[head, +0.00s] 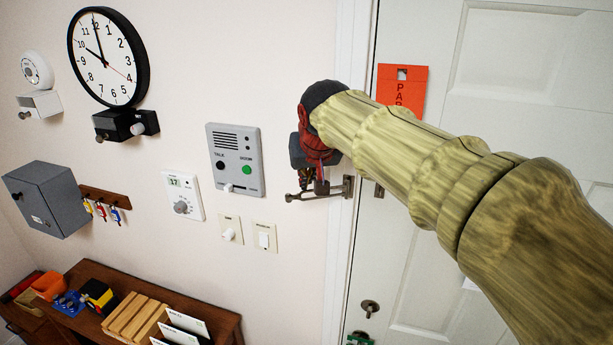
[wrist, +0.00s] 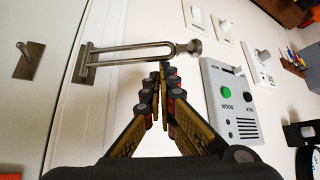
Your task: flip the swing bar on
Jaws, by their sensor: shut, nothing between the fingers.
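The swing bar (head: 328,191) is a metal U-shaped loop hinged on the door frame. It points left over the wall, away from the door, and ends in a round knob. In the wrist view the bar (wrist: 135,54) runs across the top, its knob at the right. Its stud plate (wrist: 29,61) is on the door; it also shows in the head view (head: 379,191). My gripper (wrist: 163,72) is shut and empty, its fingertips just below the bar near the knob end in the wrist view. I cannot tell whether they touch it.
The grey intercom (head: 236,161) is on the wall left of my gripper, with light switches (head: 264,237) below it. An orange tag (head: 402,85) hangs on the white door (head: 520,130), partly behind my arm. A wooden desk (head: 160,300) stands at lower left.

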